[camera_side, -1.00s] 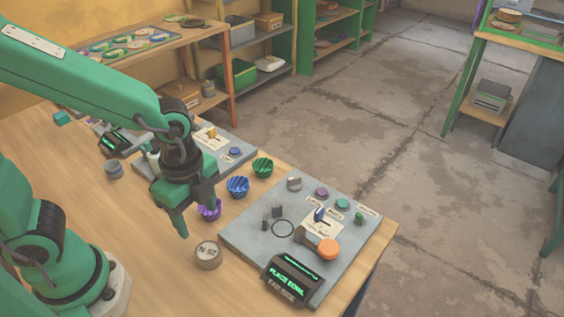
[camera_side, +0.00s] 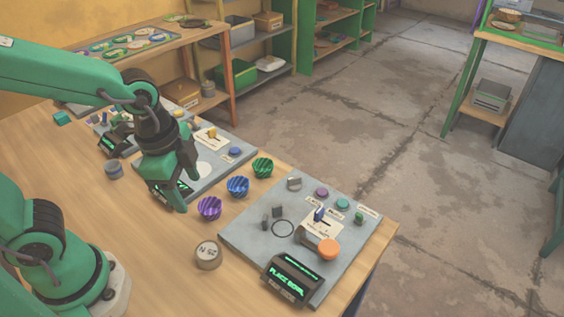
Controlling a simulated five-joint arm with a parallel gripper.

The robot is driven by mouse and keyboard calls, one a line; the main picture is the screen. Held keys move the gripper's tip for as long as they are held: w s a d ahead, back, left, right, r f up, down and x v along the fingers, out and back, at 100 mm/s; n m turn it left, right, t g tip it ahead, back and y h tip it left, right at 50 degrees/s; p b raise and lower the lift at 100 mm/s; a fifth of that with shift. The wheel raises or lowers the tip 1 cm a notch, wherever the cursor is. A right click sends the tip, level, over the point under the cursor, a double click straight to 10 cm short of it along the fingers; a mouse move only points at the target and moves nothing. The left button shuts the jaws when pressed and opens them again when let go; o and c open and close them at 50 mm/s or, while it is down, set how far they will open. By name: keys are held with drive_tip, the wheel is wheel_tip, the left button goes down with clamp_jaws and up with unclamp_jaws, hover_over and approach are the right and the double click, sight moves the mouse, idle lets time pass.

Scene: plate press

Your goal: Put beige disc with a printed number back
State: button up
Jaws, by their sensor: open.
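The beige disc with a printed number (camera_side: 208,254) lies flat on the wooden table, left of the near grey panel. Dark characters show on its pale top; I cannot read them surely. My gripper (camera_side: 172,203) is open and empty. It hangs above the table, up and to the left of the disc and apart from it, near the purple bowl. It covers part of the farther grey panel and its display.
Purple (camera_side: 209,208), blue (camera_side: 238,187) and green (camera_side: 262,167) striped bowls stand in a row between the panels. The near panel (camera_side: 250,246) has an orange knob (camera_side: 327,249) and a display (camera_side: 291,279) reading "PLACE BOWL". A grey cylinder (camera_side: 114,169) stands farther left. The table around the disc is clear.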

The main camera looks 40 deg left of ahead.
drive_tip(key=s+a+r+n+t, duration=0.1)
drive_tip(key=a+r+n+t, duration=0.2)
drive_tip(key=a+r+n, duration=0.5)
drive_tip(key=shift+s+n+t+y, duration=0.3)
drive_tip(key=shift+n+t, duration=0.1)
drive_tip(key=shift+n, duration=1.3)
